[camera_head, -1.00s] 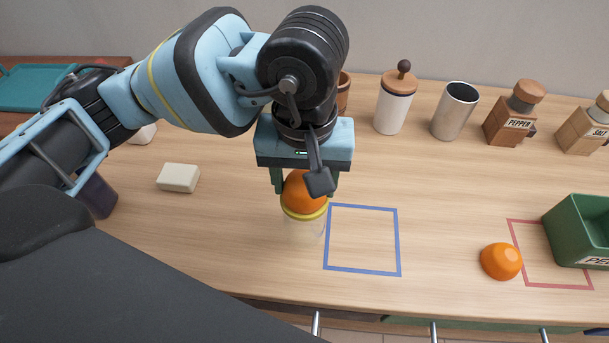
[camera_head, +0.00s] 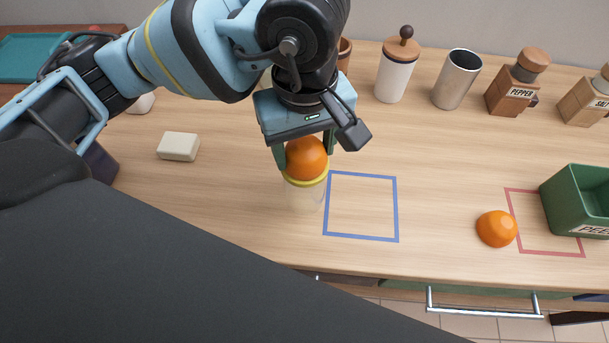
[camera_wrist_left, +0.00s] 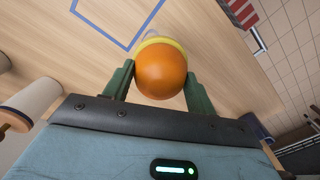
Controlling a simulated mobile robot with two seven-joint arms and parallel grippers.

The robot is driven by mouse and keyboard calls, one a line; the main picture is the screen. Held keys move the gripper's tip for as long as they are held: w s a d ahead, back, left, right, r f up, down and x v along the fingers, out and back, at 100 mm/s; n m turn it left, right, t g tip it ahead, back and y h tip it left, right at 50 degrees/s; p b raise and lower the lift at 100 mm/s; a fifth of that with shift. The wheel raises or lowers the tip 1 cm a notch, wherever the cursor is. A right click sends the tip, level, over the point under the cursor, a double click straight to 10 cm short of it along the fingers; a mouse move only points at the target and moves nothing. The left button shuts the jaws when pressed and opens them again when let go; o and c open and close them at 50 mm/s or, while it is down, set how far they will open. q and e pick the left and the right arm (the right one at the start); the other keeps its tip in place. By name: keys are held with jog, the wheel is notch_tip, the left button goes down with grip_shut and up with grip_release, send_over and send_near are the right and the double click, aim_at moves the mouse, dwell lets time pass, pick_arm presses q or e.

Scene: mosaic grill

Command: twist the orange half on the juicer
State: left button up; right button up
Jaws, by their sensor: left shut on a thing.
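An orange half (camera_head: 306,158) sits dome up on the juicer (camera_head: 306,192), which has a yellow rim and a clear body. My left gripper (camera_head: 304,150) points down and is shut on this orange half, one green finger on each side. In the left wrist view the orange half (camera_wrist_left: 161,72) shows between the fingers, with the yellow rim (camera_wrist_left: 160,42) just beyond it. A second orange half (camera_head: 497,229) lies on the counter at the right, by the red outlined square. The juicer's inside is hidden. My right gripper is not in view.
A blue outlined square (camera_head: 361,237) right of the juicer is empty. A green peel bin (camera_head: 577,203) stands at the right. A lidded white jar (camera_head: 395,80), metal cup (camera_head: 456,80), pepper mill (camera_head: 511,97) and salt mill (camera_head: 580,106) line the back. A pale block (camera_head: 178,147) lies left.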

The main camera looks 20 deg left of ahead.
pick_arm(q)
jog(key=shift+f, duration=0.1)
jog(key=shift+f+m+b, duration=0.15)
jog(key=shift+m+b, duration=1.5)
jog(key=shift+m, duration=0.15)
jog(key=shift+r+m, duration=0.2)
jog(key=shift+m, duration=0.3)
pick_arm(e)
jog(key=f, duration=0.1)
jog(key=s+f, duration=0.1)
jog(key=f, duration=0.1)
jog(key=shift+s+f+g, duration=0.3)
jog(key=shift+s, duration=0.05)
